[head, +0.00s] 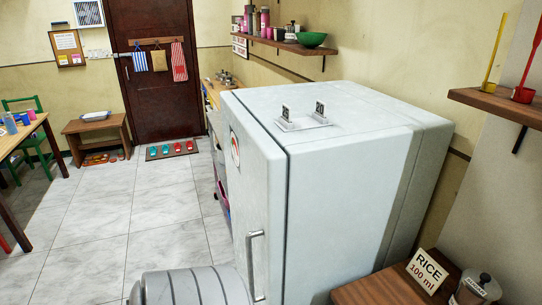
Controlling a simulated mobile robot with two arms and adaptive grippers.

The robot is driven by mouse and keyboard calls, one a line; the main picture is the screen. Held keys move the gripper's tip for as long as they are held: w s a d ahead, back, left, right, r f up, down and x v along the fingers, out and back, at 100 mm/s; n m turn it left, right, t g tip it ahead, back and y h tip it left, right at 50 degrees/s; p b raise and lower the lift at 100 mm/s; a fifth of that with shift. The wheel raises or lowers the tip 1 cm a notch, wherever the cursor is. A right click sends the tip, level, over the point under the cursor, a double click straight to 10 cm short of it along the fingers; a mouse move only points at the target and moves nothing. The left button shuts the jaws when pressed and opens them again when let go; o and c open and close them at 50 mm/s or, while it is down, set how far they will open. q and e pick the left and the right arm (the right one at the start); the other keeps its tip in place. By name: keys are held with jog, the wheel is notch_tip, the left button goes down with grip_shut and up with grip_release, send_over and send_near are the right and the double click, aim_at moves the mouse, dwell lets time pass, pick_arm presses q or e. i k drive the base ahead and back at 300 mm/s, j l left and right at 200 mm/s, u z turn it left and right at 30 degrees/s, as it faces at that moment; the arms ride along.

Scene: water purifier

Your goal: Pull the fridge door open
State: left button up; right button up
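The white fridge (340,190) stands against the right wall and fills the middle right of the head view. Its door (262,195) is on the left side, with a dark seam between it and the body. The door looks shut. A vertical grey bar handle (251,265) is on the door's front, low in the view. A round emblem (235,148) is higher on the same face. Neither of my grippers is in view.
A wooden surface (375,292) with a rice sign (427,271) and a lidded container (478,290) is at the lower right. Two wall shelves hold items. Tiled floor (100,245) lies open left of the fridge, with a table (22,140) and green chair (38,145) beyond.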

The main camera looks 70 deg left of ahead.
aim_at(256, 167)
jog(key=u, duration=2.3)
